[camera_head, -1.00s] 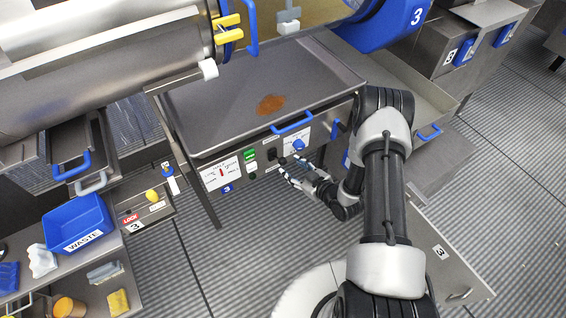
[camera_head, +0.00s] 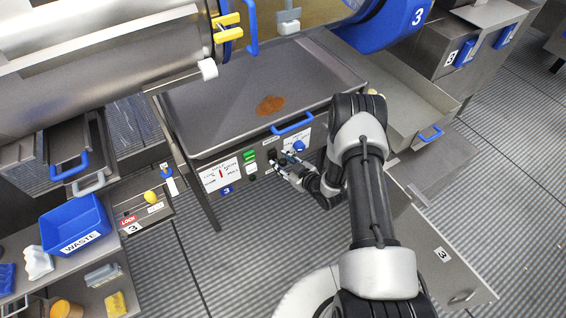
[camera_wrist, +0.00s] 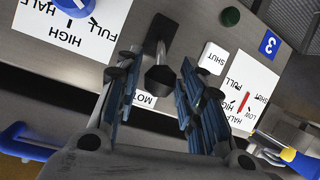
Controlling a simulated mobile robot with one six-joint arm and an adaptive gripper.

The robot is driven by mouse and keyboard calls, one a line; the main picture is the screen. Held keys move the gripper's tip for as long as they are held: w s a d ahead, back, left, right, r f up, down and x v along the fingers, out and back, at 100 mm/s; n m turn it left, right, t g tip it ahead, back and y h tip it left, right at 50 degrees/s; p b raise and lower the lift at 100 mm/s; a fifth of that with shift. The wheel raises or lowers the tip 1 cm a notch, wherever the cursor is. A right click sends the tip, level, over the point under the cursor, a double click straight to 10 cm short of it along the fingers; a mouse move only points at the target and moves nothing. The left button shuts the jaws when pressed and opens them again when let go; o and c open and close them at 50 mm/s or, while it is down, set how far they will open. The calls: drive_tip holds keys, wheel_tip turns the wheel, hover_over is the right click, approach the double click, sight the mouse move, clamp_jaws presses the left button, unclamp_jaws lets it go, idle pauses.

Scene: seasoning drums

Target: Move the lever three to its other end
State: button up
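The control panel (camera_head: 240,170) marked 3 is on the front of the tray table. Its black lever (camera_wrist: 160,58) stands out from a dark base above a partly hidden label in the wrist view. It also shows small in the head view (camera_head: 272,155). My gripper (camera_wrist: 158,72) is open, one finger on each side of the lever. I cannot tell whether either finger touches it. In the head view my gripper (camera_head: 279,166) is close against the panel front. The label is partly hidden by a finger.
A blue tray handle (camera_head: 292,124) is above the panel. A LOCK panel (camera_head: 140,215) with a yellow knob stands left.

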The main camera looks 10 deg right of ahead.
clamp_jaws()
drive_tip(key=shift+f, duration=0.1)
idle(0.4)
